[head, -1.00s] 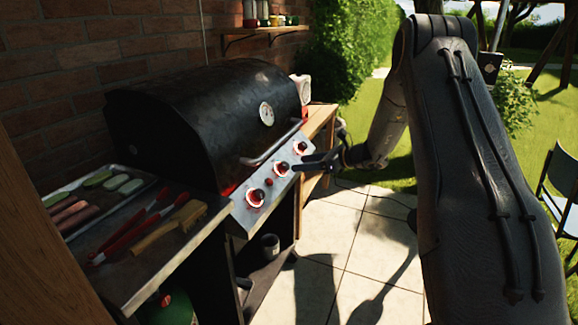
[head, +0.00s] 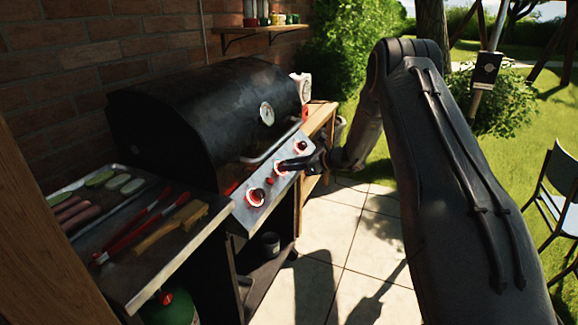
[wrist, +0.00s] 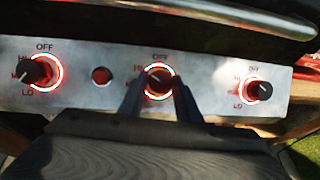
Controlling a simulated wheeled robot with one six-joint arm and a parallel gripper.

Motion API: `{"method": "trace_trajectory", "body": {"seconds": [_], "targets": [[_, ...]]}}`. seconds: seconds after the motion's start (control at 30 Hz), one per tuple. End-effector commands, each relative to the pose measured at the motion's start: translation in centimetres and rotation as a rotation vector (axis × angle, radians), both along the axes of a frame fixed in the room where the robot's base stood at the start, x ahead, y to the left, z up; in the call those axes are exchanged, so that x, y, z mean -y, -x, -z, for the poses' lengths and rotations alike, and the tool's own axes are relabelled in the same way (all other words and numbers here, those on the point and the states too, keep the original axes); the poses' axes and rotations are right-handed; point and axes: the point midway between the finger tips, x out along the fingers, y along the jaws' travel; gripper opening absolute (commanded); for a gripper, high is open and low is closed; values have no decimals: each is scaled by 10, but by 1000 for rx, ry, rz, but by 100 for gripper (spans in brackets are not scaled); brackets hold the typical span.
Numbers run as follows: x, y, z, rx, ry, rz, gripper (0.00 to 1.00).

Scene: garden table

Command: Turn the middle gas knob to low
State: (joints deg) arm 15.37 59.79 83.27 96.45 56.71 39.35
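The grill (head: 190,115) has a steel front panel (wrist: 210,75) with three red-lit knobs, each marked OFF at the top and LO at lower left. The middle knob (wrist: 158,82) sits between the two fingertips of my gripper (wrist: 159,88) in the wrist view. The fingers are apart, one on each side of it, and I see no clear grip. Its pointer direction is hard to read. In the head view my gripper (head: 287,164) reaches the panel from the right and partly covers the middle knob (head: 280,169).
The left knob (wrist: 34,73) and right knob (wrist: 258,90) flank it, with a red button (wrist: 101,76) between left and middle. The lid handle (head: 268,148) runs above the panel. A side shelf (head: 130,255) holds a food tray, tongs and brush. Paving (head: 335,225) is clear.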

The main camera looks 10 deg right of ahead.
Motion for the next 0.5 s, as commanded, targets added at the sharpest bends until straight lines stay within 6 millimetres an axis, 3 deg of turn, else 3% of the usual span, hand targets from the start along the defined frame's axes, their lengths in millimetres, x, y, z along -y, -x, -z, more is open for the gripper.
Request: {"method": "trace_trajectory", "body": {"seconds": [0.5], "targets": [[2, -2, 3, 63, 46, -73, 8]]}}
